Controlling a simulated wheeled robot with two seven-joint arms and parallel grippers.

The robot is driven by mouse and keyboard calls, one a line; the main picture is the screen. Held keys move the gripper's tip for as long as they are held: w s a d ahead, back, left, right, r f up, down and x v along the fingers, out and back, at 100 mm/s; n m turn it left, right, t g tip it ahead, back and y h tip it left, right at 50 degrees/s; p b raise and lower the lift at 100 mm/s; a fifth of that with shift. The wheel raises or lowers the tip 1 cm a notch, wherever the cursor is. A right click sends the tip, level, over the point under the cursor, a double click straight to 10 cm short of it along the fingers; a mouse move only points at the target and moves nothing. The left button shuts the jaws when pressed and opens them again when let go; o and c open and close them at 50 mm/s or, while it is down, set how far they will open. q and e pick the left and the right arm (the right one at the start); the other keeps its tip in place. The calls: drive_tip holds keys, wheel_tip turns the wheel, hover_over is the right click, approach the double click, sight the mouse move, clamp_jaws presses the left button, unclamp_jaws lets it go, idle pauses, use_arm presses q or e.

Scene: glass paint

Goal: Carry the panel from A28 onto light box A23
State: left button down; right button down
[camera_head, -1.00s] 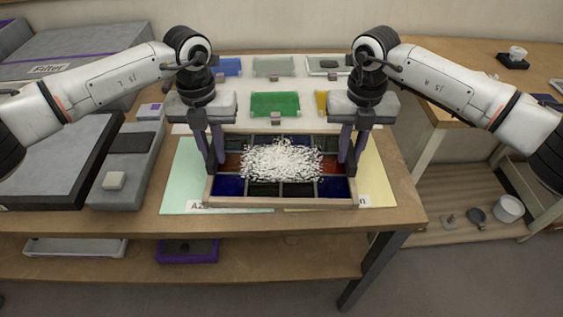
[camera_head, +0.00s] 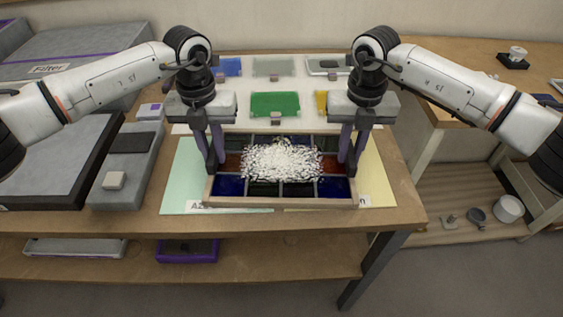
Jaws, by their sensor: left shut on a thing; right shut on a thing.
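The panel (camera_head: 233,187) is a wood-framed stained-glass grid with dark blue, dark green and red panes. A heap of white bits (camera_head: 282,160) covers its middle. It lies level over the pale green and pale yellow sheets at the table's front; I cannot tell whether it touches them. My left gripper (camera_head: 213,168) is shut on the panel's left side. My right gripper (camera_head: 350,168) is shut on its right side. A label starting with "A" at the front is mostly hidden by the frame. I cannot tell which surface is light box A23.
Behind the panel a white board holds coloured glass pieces, including a green one (camera_head: 275,104). At the left stand a grey box (camera_head: 128,178) and a large dark-topped slab (camera_head: 55,165). A second table (camera_head: 450,90) is at the right, with a gap between.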

use_arm(q)
drive_tip(key=shift+w+r, duration=0.1)
drive_tip(key=shift+r, duration=0.1)
use_arm(e)
drive_tip(key=shift+w+r, duration=0.1)
drive_tip(key=shift+r, duration=0.1)
